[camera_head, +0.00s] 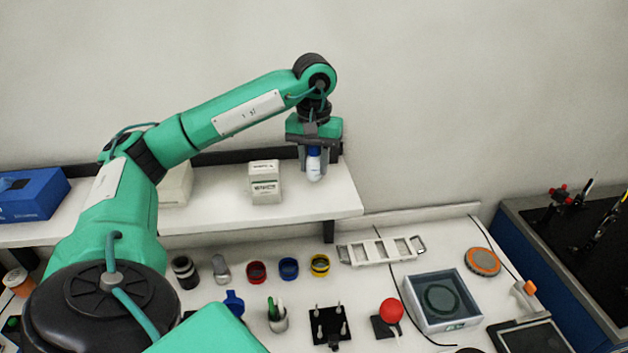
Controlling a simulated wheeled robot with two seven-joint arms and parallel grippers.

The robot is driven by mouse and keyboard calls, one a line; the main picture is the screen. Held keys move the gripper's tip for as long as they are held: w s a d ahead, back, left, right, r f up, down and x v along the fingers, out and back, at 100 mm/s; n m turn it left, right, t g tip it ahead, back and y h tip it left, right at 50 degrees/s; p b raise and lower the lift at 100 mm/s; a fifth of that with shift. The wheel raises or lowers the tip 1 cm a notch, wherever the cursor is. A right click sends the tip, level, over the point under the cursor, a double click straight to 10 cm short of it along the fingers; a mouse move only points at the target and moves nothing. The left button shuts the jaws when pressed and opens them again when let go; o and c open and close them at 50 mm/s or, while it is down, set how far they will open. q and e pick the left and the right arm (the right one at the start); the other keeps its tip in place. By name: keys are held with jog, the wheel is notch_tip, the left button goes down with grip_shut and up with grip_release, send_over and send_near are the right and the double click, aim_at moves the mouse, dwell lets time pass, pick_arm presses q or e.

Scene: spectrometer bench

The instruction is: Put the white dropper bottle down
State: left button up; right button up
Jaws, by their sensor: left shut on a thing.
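The white dropper bottle (314,168), with a blue top, is in my left gripper (314,155). The gripper points down and its fingers are shut on the bottle's upper part. The bottle hangs upright at the right end of the white shelf (318,204). I cannot tell whether its base touches the shelf. My right gripper is not in view.
A white box (264,182) stands on the shelf left of the bottle, and a blue box (32,194) at far left. On the bench below are red, blue and yellow rings (320,265), a white rack (382,250), a red ball (391,311) and a grey tray device (441,300).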

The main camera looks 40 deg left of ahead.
aim_at(314, 176)
pick_arm(q)
notch_tip(314, 176, down, 4)
jog(key=shift+r+b, duration=0.1)
jog(key=shift+b, duration=0.85)
jog(key=o, duration=1)
jog(key=shift+c, duration=0.2)
